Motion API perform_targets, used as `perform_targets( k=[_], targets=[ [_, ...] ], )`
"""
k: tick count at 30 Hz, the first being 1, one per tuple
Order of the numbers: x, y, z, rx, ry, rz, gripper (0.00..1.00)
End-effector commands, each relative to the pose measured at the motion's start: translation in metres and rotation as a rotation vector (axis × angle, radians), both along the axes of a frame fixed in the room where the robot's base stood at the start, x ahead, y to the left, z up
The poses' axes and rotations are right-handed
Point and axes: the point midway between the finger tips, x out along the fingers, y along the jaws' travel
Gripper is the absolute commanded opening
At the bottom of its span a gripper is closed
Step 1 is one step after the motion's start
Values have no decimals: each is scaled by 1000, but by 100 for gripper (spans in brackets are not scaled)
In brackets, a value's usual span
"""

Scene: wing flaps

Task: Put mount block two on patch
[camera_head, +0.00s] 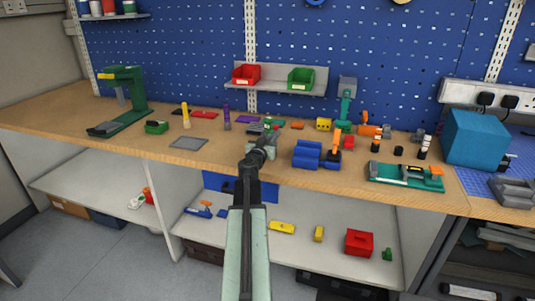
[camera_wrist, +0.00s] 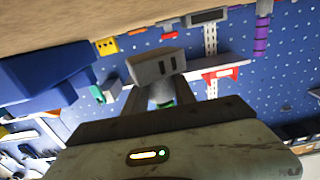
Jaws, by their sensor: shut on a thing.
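A light grey block with two dark slots (camera_wrist: 157,67), which looks like mount block two, is held between the fingertips of my gripper (camera_wrist: 160,88) in the wrist view. In the head view my gripper (camera_head: 262,147) is above the front middle of the bench, and my wrist largely hides the block there. A flat grey square (camera_head: 188,143), likely the patch, lies on the bench left of my gripper. The square and my gripper are clearly apart.
A blue ribbed block (camera_head: 308,154) stands close right of my gripper. Purple and yellow upright pieces (camera_head: 227,117) stand behind left. A green stand (camera_head: 122,100) is at far left, a blue box (camera_head: 475,138) at right. The bench around the grey square is mostly clear.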

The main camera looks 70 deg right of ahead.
Motion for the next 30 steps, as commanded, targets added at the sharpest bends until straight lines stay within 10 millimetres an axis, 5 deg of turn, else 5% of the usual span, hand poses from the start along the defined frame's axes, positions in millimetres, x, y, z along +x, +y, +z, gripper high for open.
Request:
perform_targets(
  k=[6,18,19,21,30],
  targets=[
    [0,0,-37,0,0,0,0],
    [-1,0,-39,0,0,-1,0],
    [-1,0,-38,0,0,-1,40],
    [-1,0,-37,0,0,-1,53],
    [-1,0,-36,0,0,-1,53]
  ],
)
